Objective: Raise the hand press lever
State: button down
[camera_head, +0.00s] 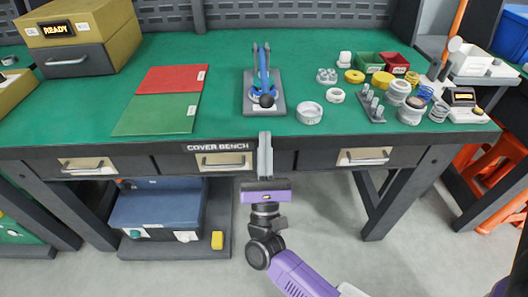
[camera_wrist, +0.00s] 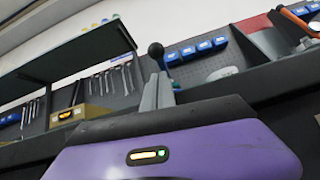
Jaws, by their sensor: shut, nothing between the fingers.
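The hand press (camera_head: 262,75) is blue on a grey base plate, standing on the green bench top. Its lever ends in a black ball knob (camera_head: 266,100), which points toward the bench's front edge. My gripper (camera_head: 265,136) is shut and empty, its fingers in front of the bench edge and below the knob in the picture. In the wrist view my closed fingers (camera_wrist: 158,92) point up, and the black knob (camera_wrist: 156,50) shows just beyond their tips. A gap between fingers and knob seems to remain, but its depth is hard to tell.
Red and green mats (camera_head: 172,78) lie left of the press. A white ring (camera_head: 309,113) and several small parts stand to its right. The bench's front edge with drawers (camera_head: 222,161) is close to my gripper. A blue case (camera_head: 160,208) sits below.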

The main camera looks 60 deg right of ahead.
jog(key=shift+p+x, duration=0.3)
jog(key=shift+x, duration=2.65)
